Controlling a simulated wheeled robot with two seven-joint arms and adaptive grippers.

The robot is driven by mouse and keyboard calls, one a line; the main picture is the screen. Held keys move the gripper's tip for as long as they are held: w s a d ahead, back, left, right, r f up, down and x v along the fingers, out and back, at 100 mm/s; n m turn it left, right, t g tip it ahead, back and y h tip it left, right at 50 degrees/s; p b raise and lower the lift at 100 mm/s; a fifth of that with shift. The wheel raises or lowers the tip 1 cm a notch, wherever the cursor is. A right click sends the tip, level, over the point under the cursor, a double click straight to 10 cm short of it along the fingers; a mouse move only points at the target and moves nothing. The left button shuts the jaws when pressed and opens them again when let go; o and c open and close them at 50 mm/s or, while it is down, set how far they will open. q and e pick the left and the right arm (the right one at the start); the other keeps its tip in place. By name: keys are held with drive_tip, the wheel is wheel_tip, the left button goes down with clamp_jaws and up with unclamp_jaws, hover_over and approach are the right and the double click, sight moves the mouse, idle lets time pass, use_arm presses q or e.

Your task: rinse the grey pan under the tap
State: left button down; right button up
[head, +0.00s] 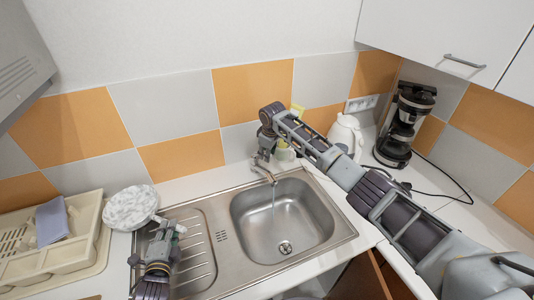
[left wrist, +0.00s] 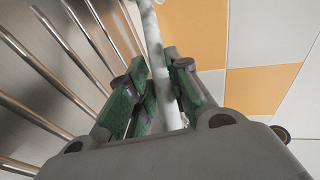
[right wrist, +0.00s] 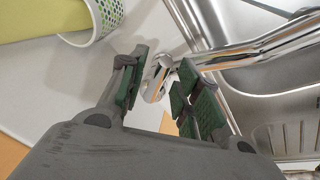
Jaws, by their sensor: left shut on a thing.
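The grey pan (head: 131,207) has a marbled pale surface and shows at the left edge of the sink in the head view. My left gripper (head: 168,238) is shut on its handle, and the marbled handle (left wrist: 163,75) runs between the green finger pads in the left wrist view. The tap (head: 266,172) stands behind the basin, and a thin stream of water (head: 273,198) falls from its spout. My right gripper (head: 264,155) is at the tap. In the right wrist view its fingers (right wrist: 160,95) are apart, with the chrome tap lever (right wrist: 155,82) between them.
The steel sink (head: 345,232) has an empty basin (head: 255,235) and a ribbed drainboard left of it. A beige dish rack (head: 70,258) stands at the far left. A white kettle (head: 345,132) and a coffee maker (head: 400,125) stand behind my right arm.

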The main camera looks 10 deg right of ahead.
drive_tip(key=shift+r, duration=0.15)
drive_tip(key=v, duration=1.1)
drive_tip(key=shift+r, duration=0.3)
use_arm(q)
drive_tip(key=shift+r, duration=0.15)
use_arm(e)
drive_tip(key=shift+s, duration=0.1)
